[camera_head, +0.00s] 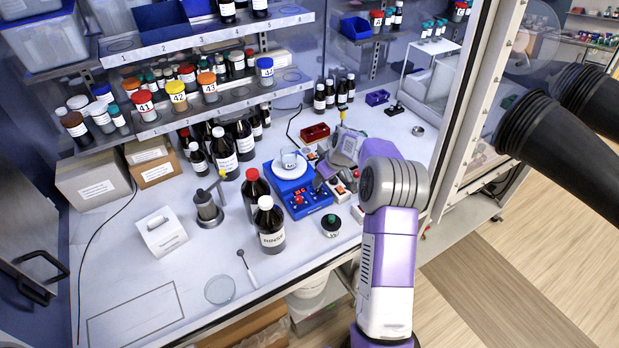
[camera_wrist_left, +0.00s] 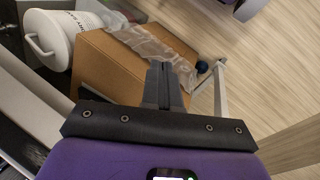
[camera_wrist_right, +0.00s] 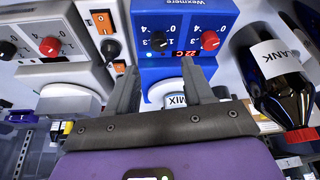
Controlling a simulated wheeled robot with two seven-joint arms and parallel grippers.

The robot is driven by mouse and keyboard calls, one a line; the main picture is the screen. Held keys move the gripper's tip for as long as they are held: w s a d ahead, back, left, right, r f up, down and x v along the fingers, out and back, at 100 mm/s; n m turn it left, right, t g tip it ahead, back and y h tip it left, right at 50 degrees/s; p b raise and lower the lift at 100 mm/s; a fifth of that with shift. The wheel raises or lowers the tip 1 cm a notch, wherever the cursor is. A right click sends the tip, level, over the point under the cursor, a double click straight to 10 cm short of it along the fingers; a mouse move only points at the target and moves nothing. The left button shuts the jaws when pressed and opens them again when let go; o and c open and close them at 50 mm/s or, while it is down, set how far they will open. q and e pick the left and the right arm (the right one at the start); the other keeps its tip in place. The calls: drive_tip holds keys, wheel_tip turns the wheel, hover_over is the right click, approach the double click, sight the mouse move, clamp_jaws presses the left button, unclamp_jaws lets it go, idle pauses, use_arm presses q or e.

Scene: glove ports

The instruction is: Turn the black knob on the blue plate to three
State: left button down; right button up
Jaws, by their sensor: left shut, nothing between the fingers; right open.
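The blue plate (camera_head: 283,186) is a blue unit with a round white top, standing on the bench in the head view. In the right wrist view its front panel (camera_wrist_right: 185,68) shows upside down. Its black knob (camera_wrist_right: 162,41) sits left of a red knob (camera_wrist_right: 209,41) there, with printed digits around each; I cannot read the black knob's pointer. My right gripper (camera_wrist_right: 160,80) is open, its fingers short of the panel in the picture, with nothing between them. My left gripper (camera_wrist_left: 163,70) is shut and empty, above a cardboard box away from the bench top; the head view does not show it.
A grey-white unit (camera_wrist_right: 68,25) with similar knobs stands beside the blue one. A brown bottle (camera_head: 271,226) and a red-capped bottle (camera_head: 254,190) stand close to the blue plate. A glass beaker (camera_head: 289,158) is on its white top. Shelves of bottles are behind.

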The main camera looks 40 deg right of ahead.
sight(320, 190)
drive_tip(key=shift+s+f, duration=0.15)
drive_tip(key=shift+f, duration=0.3)
drive_tip(key=shift+p+x, duration=0.4)
drive_tip(key=shift+x, duration=2.35)
drive_tip(key=shift+s+f, duration=0.1)
drive_tip(key=shift+s, duration=0.05)
clamp_jaws()
